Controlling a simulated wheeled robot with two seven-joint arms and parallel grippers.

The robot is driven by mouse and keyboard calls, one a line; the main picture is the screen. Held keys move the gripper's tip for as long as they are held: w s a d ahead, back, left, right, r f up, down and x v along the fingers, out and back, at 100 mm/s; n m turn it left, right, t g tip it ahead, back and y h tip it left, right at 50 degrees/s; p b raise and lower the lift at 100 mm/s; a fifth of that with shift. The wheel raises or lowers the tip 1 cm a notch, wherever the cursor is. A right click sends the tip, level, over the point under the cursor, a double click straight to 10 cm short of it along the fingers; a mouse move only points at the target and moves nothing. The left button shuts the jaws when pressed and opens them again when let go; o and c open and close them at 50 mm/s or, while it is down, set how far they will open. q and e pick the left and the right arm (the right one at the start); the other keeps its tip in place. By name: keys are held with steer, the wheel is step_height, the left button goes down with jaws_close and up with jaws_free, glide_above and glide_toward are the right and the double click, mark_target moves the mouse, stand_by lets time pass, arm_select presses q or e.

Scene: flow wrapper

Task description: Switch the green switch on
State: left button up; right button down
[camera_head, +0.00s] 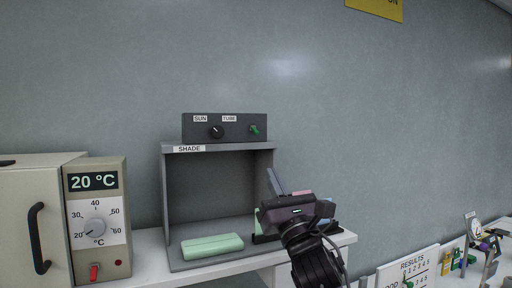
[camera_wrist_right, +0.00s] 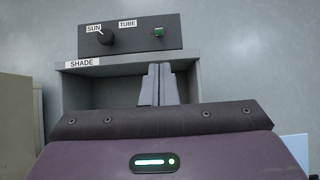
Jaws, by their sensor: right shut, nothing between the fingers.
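The green switch (camera_head: 254,129) sits at the right end of a grey control box on top of the shade box, beside the "TUBE" label. It also shows in the right wrist view (camera_wrist_right: 158,32). My right gripper (camera_head: 272,181) is in front of the shade box's right side, below the switch and apart from it. In the right wrist view its two fingers (camera_wrist_right: 159,84) are together and point up, with nothing between them. My left gripper is in neither view.
A black "SUN" knob (camera_head: 216,132) is left of the switch. A green packet (camera_head: 212,246) lies on the floor of the shade box (camera_head: 166,205). A beige oven with a dial (camera_head: 95,227) stands at left. Labelled boards and small items are at lower right.

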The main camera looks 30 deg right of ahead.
mark_target(255, 131)
steer(key=p+x, duration=0.5)
steer(key=x, duration=0.4)
steer(key=shift+w+r+p, duration=0.15)
steer(key=shift+w+p, duration=0.15)
steer(key=shift+p, duration=0.1)
steer(key=shift+w, duration=0.3)
steer(key=shift+r, duration=0.15)
steer(key=shift+s+r+g+p, duration=0.15)
steer(key=shift+s+g+p, duration=0.1)
steer(key=shift+g+p, duration=0.2)
steer(key=shift+s+r+g+p, duration=0.1)
steer(key=shift+g+p, duration=0.25)
steer(key=shift+p, duration=0.15)
